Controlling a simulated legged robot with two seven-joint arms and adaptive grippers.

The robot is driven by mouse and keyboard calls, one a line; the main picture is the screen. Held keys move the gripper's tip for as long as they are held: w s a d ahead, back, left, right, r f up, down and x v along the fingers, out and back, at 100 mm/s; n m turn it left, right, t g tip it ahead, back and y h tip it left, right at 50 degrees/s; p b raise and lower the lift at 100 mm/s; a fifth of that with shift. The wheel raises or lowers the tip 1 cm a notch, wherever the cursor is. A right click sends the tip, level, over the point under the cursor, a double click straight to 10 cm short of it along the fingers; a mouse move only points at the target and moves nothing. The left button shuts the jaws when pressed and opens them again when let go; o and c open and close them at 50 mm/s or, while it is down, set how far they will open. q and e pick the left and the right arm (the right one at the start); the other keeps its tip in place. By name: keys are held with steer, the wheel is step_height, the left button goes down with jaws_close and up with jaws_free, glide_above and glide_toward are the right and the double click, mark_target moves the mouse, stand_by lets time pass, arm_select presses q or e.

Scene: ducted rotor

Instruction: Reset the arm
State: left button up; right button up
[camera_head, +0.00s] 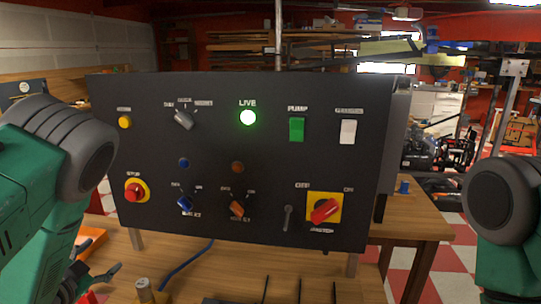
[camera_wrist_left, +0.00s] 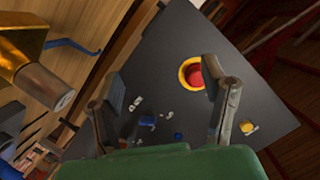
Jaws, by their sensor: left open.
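My left arm (camera_head: 40,200) comes in at the left edge of the head view. My left gripper (camera_head: 97,272) is low at the left, below the panel's lower left corner, with its fingers apart and nothing between them. In the left wrist view the open gripper (camera_wrist_left: 168,88) has its two fingers spread in front of the black control panel (camera_wrist_left: 165,60). The red stop button (camera_wrist_left: 194,74) shows there near the right finger, partly hidden by it. My right arm (camera_head: 505,215) shows at the right edge of the head view; its gripper is out of the picture.
The upright control panel (camera_head: 215,155) stands over a wooden table (camera_head: 190,270). It has a lit green LIVE lamp (camera_head: 248,117), knobs, rockers and a red switch (camera_head: 324,211). A cylinder (camera_head: 145,290) and a blue cable (camera_head: 187,265) are near my left gripper.

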arm_select(q)
steer(key=s+f+n+g, duration=0.1)
steer(key=s+f, duration=0.2)
steer(key=s+d+f+n+g, duration=0.1)
steer(key=s+f+g, duration=0.1)
steer(key=f, duration=0.2)
steer(key=s+d+f+n+g+y, duration=0.1)
steer(key=s+f, duration=0.2)
steer(key=f, duration=0.1)
steer(key=shift+s+g, duration=0.3)
steer(key=shift+g, duration=0.1)
steer(key=s+d+f+n+g+h, duration=0.1)
steer(key=s+d+f+n+g, duration=0.2)
steer(key=s, duration=0.6)
steer(key=s+d+f+g, duration=0.4)
steer(key=s+d, duration=0.2)
steer(key=s, duration=0.3)
steer(key=s+d+f+n+g+h, duration=0.1)
steer(key=s+d+f+n+g, duration=0.2)
steer(key=s, duration=0.6)
steer(key=w+f+b, duration=0.1)
steer(key=d+f+m+b, duration=0.1)
steer(key=f+b, duration=0.1)
steer(key=w+d+f+m+b, duration=0.1)
steer(key=b, duration=0.1)
steer(key=shift+w+f, duration=0.3)
steer(key=shift+f, duration=0.1)
steer(key=shift+w, duration=0.1)
